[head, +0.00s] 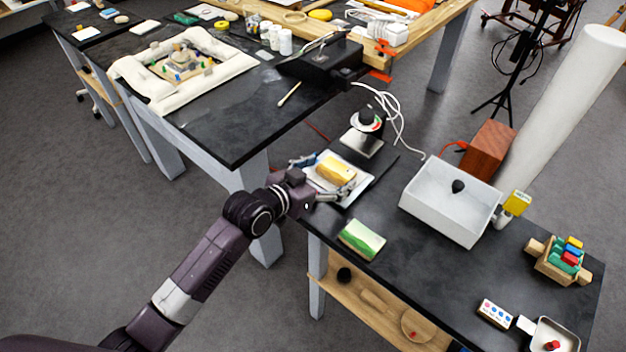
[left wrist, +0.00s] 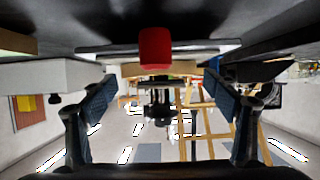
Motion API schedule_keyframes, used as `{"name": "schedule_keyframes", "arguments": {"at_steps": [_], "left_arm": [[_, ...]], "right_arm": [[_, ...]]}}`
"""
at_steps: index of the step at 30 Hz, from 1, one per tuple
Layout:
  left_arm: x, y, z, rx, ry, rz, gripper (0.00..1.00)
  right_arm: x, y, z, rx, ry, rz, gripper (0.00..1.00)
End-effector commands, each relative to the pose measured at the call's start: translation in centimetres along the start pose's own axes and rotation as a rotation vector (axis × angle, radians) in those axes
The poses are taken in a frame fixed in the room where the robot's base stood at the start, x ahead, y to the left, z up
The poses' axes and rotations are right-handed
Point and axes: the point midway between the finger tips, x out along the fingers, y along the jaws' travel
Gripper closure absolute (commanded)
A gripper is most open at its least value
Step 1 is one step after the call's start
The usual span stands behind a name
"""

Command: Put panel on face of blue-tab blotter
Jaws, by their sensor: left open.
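A small gold-yellow block (head: 336,170), which looks like the panel, lies on a white pad (head: 354,192) at the left end of the near dark table. My left gripper (head: 327,178) is open, its fingers reaching to either side of this block. In the left wrist view the open fingers (left wrist: 162,100) show with a gap between them. A red block-like shape (left wrist: 155,48) stands above the middle of that gap; I cannot tell whether it is the panel's end. I cannot pick out a blotter with a blue tab. My right gripper is not in view.
A green-and-white block (head: 362,240) lies near the table's front edge. A white open box (head: 450,202) stands to the right, with a rack of coloured pieces (head: 562,260) beyond. A black-and-white device (head: 366,122) with white cables stands behind the pad.

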Motion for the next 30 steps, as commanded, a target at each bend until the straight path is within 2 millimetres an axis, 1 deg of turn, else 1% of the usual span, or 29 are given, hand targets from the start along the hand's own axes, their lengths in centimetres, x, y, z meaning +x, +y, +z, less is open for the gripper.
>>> {"name": "schedule_keyframes", "arguments": {"at_steps": [9, 15, 18, 21, 30], "left_arm": [[-6.2, 0.0, 0.2, 0.003, -0.002, 0.000, 0.20], [-9.4, 0.0, 0.1, 0.002, -0.002, 0.000, 0.20], [-10.3, 0.0, 0.1, 0.001, -0.001, 0.000, 0.20], [-10.7, 0.0, 0.0, 0.001, -0.001, 0.000, 0.20], [-10.8, 0.1, 0.0, 0.000, 0.000, 0.001, 0.20]], "right_arm": [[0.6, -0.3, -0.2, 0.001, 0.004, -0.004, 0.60], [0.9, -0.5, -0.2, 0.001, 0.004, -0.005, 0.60], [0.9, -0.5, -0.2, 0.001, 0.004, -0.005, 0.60], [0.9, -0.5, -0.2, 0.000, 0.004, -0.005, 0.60], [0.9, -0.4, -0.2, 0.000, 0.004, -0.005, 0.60]]}}
